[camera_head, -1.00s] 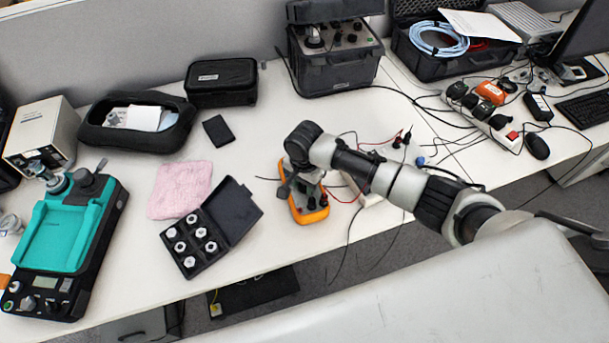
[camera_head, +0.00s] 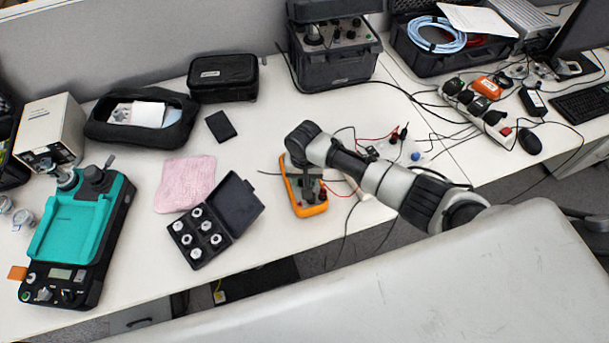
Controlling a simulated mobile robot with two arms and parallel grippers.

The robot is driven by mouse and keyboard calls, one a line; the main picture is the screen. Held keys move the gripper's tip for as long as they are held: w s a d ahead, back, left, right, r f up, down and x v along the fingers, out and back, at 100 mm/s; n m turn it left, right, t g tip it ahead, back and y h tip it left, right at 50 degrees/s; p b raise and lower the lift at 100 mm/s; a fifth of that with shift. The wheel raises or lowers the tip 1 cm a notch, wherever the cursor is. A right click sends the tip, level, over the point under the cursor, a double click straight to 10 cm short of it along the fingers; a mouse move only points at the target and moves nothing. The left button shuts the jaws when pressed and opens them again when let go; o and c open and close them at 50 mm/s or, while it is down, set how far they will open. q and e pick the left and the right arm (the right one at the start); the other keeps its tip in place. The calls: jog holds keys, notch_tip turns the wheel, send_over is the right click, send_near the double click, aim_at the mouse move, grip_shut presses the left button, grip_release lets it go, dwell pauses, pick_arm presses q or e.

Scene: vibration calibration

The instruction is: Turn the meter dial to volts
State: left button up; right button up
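The orange meter (camera_head: 293,189) lies on the white table near its front edge, right of the black case of round fittings. Its display and dial are largely covered by my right arm. My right gripper (camera_head: 308,192) points down over the meter's lower half. The fingertips are too small and dark to tell whether they are open or shut, or whether they touch the dial. Red and black leads run from the meter to the right. My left gripper is not in view.
An open black case (camera_head: 240,204) with several metal fittings lies left of the meter, by a pink cloth (camera_head: 186,184). A teal-topped device (camera_head: 80,228) stands at the left. Cables and a power strip (camera_head: 478,112) lie at the right. The table between the meter and the large black box (camera_head: 335,75) is mostly clear.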

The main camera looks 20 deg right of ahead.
dwell(0.3)
jog(key=o, duration=0.9)
notch_tip(320, 180, up, 11)
jog(key=shift+f, duration=0.1)
